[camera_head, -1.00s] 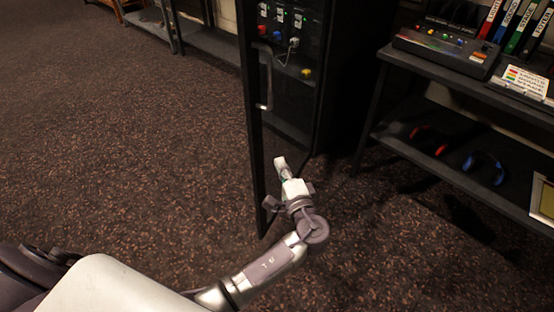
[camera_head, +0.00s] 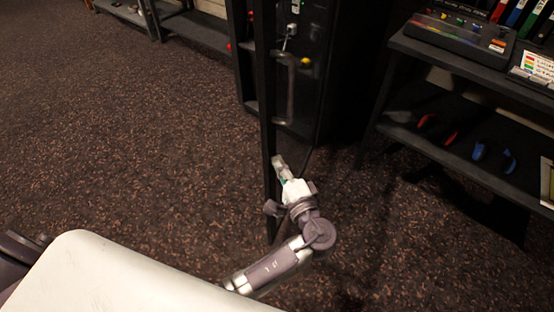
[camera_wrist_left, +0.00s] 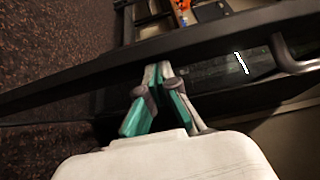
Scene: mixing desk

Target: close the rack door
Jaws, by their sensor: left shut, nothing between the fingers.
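The rack door (camera_head: 265,120) is a tall, narrow black-framed panel. It stands open in the head view, seen almost edge-on, with a grey bar handle (camera_head: 288,92) on it. The dark rack (camera_head: 318,90) stands behind it. My left gripper (camera_head: 281,167) is shut and empty, its tips close beside the lower part of the door. In the left wrist view the shut fingertips (camera_wrist_left: 158,70) are at the dark door frame (camera_wrist_left: 205,40), with the handle (camera_wrist_left: 290,60) to the right. Whether they touch the frame I cannot tell. My right gripper is in neither view.
A dark shelf unit (camera_head: 455,55) stands to the right, with a small mixer (camera_head: 462,32) on top and red and blue items on its lower shelf. Low shelving (camera_head: 195,28) runs along the back. Open carpet (camera_head: 130,140) lies to the left.

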